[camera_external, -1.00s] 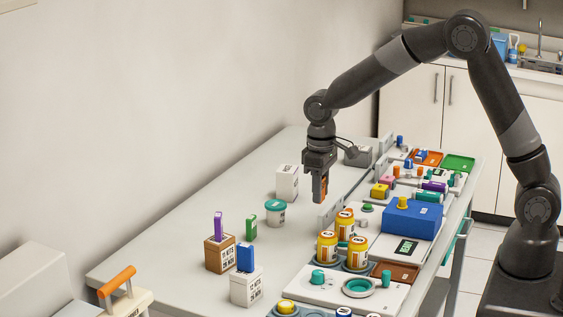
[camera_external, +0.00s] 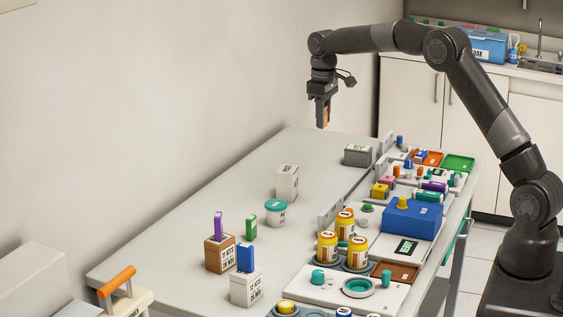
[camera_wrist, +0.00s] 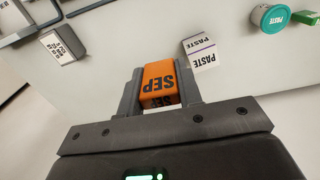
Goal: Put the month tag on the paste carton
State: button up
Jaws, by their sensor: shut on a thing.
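My gripper (camera_external: 322,112) is shut on an orange tag lettered SEP (camera_wrist: 160,82), the month tag, held between its two fingers in the wrist view. The tag also shows as a small orange strip in the external view (camera_external: 326,117). My gripper is high above the far end of the table. The paste carton (camera_external: 287,182) is a white upright box on the table, lower than my gripper and apart from it. In the wrist view the carton (camera_wrist: 201,53) shows the word PASTE and a purple stripe, beyond the tag and to its right.
A teal-lidded jar (camera_external: 275,213) stands close beside the carton. A grey box (camera_external: 358,155) is near the table's far end. Brown (camera_external: 219,254) and white (camera_external: 246,288) boxes with upright tags stand at the front. Yellow jars (camera_external: 327,246) and trays line the right side.

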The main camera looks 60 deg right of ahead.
send_over(287, 168)
notch_tip(287, 168, down, 6)
jog(key=shift+s+f, duration=0.1)
jog(key=shift+f, duration=0.1)
jog(key=shift+a+f, duration=0.1)
jog(key=shift+f, duration=1.9)
jog(key=shift+f, duration=0.1)
jog(key=o, duration=1)
jog(key=shift+c, duration=0.2)
